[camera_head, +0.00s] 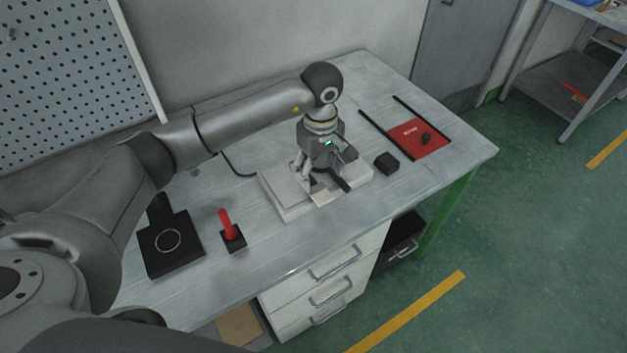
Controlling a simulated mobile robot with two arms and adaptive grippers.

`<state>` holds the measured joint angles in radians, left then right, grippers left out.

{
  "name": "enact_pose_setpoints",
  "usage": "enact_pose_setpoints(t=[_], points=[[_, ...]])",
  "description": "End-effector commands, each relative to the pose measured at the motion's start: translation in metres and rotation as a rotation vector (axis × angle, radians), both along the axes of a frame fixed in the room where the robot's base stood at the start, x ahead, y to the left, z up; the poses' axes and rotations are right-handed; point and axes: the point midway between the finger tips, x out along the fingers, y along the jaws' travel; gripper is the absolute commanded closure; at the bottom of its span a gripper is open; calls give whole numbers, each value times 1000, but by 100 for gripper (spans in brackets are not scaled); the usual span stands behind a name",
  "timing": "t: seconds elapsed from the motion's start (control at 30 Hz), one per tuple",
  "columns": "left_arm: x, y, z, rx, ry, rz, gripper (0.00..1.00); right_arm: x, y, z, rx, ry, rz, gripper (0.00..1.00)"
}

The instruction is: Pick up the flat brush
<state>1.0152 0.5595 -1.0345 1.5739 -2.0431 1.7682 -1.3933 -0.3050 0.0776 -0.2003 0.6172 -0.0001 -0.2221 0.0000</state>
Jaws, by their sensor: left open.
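My left gripper (324,182) points down over a white block-like fixture (285,207) near the middle of the table. Its fingers are apart, low over the fixture's top. A small pale flat piece (325,198) shows just below the fingers; it may be part of the flat brush, but I cannot tell. The gripper hides much of what lies there, and I see no grip on anything. My right gripper is not in view.
The table's front right is clear.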

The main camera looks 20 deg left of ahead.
Motion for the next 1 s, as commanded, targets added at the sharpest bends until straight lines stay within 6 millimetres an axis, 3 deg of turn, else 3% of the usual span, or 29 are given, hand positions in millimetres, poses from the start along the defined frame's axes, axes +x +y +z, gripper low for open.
enact_pose_setpoints(t=[0.17, 0.5, 0.8, 1.0], points=[[-1, -1, -11, 0, 1, 0, 34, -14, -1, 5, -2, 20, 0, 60], [-6, -3, -53, -1, 2, 0, 34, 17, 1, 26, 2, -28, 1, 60], [-4, -2, -59, -1, -2, 0, 34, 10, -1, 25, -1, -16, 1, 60], [-5, -2, -59, -1, -1, 0, 58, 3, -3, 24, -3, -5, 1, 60]])
